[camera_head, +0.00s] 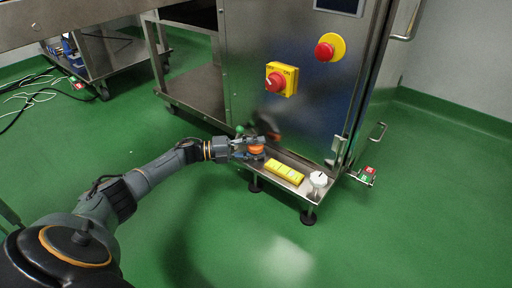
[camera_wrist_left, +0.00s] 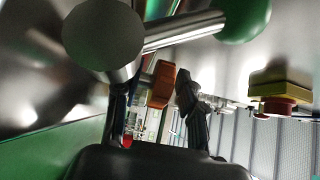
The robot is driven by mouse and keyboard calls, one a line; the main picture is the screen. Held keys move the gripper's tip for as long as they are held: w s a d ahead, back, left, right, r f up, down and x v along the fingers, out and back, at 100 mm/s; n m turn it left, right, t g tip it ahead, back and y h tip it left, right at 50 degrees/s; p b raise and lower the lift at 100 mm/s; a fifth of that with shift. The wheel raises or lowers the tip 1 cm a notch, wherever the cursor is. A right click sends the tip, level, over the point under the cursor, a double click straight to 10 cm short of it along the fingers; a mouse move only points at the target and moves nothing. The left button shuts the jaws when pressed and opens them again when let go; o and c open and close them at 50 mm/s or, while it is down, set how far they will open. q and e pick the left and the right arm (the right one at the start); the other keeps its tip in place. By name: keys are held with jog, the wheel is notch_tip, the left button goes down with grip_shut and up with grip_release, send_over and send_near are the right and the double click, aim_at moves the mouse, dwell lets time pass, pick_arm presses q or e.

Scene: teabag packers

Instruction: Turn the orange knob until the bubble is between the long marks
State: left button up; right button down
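The orange knob (camera_head: 257,149) is at the left end of the metal ledge at the cabinet's foot. My left gripper (camera_head: 248,147) reaches it from the left. In the left wrist view the orange knob (camera_wrist_left: 161,84) shows between the two fingers of my left gripper (camera_wrist_left: 157,98). The fingers are apart; I cannot tell whether both touch the knob. A yellow spirit level (camera_head: 284,172) lies on the ledge right of the knob. Its bubble and marks are too small to read. My right gripper is not in view.
A white knob (camera_head: 318,179) stands at the ledge's right end. A green ball handle (camera_head: 240,130) is beside my gripper; it looms close in the left wrist view (camera_wrist_left: 245,15). Red-and-yellow switches (camera_head: 281,79) are on the cabinet (camera_head: 245,60) above. The green floor (camera_head: 190,230) in front is clear.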

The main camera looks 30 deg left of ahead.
pick_arm(q)
jog(key=v, duration=1.2)
jog(key=shift+d, duration=0.1)
